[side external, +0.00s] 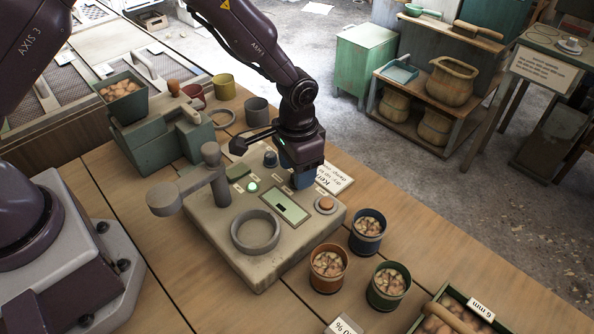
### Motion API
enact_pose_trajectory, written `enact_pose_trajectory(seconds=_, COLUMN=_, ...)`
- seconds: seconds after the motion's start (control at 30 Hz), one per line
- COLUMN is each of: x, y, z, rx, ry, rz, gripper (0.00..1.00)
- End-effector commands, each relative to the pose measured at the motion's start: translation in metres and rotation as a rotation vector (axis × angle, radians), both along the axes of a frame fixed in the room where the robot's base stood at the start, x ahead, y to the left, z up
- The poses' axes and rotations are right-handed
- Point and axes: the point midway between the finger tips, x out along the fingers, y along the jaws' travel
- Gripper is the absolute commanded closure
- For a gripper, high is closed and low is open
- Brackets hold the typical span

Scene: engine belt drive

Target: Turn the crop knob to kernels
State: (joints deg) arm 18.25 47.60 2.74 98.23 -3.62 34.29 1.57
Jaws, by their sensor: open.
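The beige tabletop device (225,222) sits on the wooden bench. A small dark blue knob (270,159) stands at the back of its top panel, with a dark label plate (250,187) in front of it. This may be the crop knob; its marking is too small to read. My gripper (302,179) is open and points down over the device's back right part, just right of this knob. I cannot tell whether it touches anything. The gripper hides part of the panel and part of a white card (334,178) that begins "Ker".
The device also carries a green display (284,207), a lit green button (252,187), an orange button (325,204), a grey ring (255,231) and an upright post with an arm (211,158). Several cups of kernels, including a blue one (367,232), stand to the right. A green mill (150,135) stands behind left.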

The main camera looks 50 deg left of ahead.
Motion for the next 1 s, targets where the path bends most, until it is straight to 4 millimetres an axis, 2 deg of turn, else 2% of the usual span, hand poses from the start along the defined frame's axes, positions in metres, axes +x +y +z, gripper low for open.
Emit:
enact_pose_trajectory(seconds=0.3, x=0.001, y=0.0, z=0.072, rx=-0.002, ry=-0.006, rz=-0.001, gripper=0.5)
enact_pose_trajectory(seconds=0.5, x=0.0, y=0.0, z=0.103, rx=-0.001, ry=-0.002, rz=0.0, gripper=0.5)
enact_pose_trajectory(seconds=0.7, x=0.0, y=0.0, z=0.115, rx=0.0, ry=0.0, rz=0.0, gripper=0.5)
enact_pose_trajectory(seconds=1.0, x=-0.001, y=0.0, z=0.115, rx=0.002, ry=0.003, rz=0.0, gripper=0.5)
